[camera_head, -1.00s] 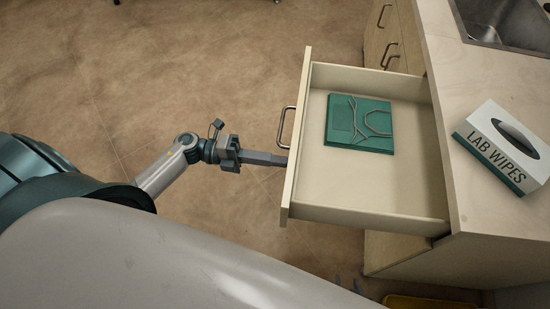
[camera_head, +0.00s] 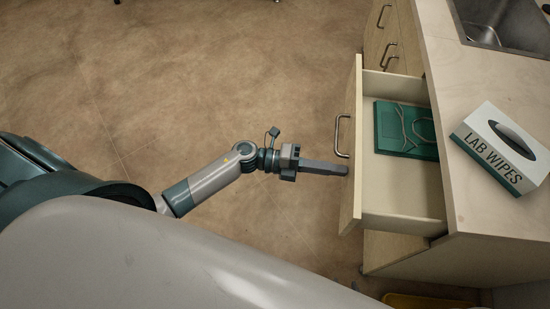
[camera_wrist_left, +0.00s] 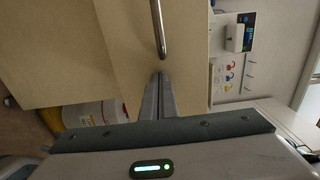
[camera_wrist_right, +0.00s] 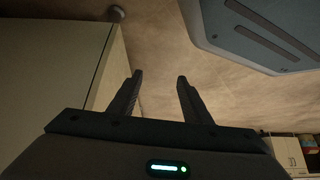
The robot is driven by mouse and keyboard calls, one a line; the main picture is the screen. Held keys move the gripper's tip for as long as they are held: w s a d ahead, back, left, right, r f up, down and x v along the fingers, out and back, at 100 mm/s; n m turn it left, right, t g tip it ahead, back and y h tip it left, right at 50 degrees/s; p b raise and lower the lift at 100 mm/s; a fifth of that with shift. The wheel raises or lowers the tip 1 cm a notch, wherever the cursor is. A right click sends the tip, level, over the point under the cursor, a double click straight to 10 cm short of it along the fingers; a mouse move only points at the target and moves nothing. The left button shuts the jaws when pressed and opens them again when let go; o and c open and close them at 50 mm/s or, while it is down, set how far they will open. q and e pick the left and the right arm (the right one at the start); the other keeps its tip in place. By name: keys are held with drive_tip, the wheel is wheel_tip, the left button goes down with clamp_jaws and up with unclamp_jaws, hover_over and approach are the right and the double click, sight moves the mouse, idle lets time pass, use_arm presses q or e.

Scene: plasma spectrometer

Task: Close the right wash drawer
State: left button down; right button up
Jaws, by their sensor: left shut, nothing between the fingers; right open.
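The wash drawer (camera_head: 402,200) is partly open, sticking out to the left of the wooden cabinet, with a green pack (camera_head: 398,150) inside it. Its front has a metal bar handle (camera_head: 343,136). My left gripper (camera_head: 345,170) is shut and empty, its fingertips at the drawer front just below the handle. In the left wrist view the shut fingers (camera_wrist_left: 159,78) reach the pale wooden front beside the handle (camera_wrist_left: 159,28). My right gripper (camera_wrist_right: 157,80) shows only in its own wrist view, open and empty, with a pale cabinet panel to its left.
A lab wipes box (camera_head: 500,148) lies on the countertop (camera_head: 455,120), with a sink (camera_head: 505,22) behind it. More handled drawers (camera_head: 382,40) are shut further back. A yellow item (camera_head: 430,302) shows low at the right. The floor left of the drawer is clear.

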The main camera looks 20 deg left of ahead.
use_arm(q)
drive_tip(key=x, duration=1.4)
drive_tip(key=shift+w+d, duration=0.1)
drive_tip(key=shift+d, duration=0.25)
hover_over(412, 191)
drive_tip(key=shift+a+f+b, duration=0.1)
drive_tip(key=shift+a+b, duration=0.25)
drive_tip(key=shift+a, duration=0.1)
drive_tip(key=shift+d, duration=0.35)
drive_tip(key=shift+d+r, duration=0.1)
drive_tip(key=shift+r, duration=0.15)
use_arm(e)
drive_tip(key=shift+w+a+r, duration=0.45)
drive_tip(key=shift+w+a, duration=0.1)
drive_tip(key=shift+t, duration=0.3)
drive_tip(key=shift+s+f, duration=0.1)
drive_tip(key=shift+s, duration=0.05)
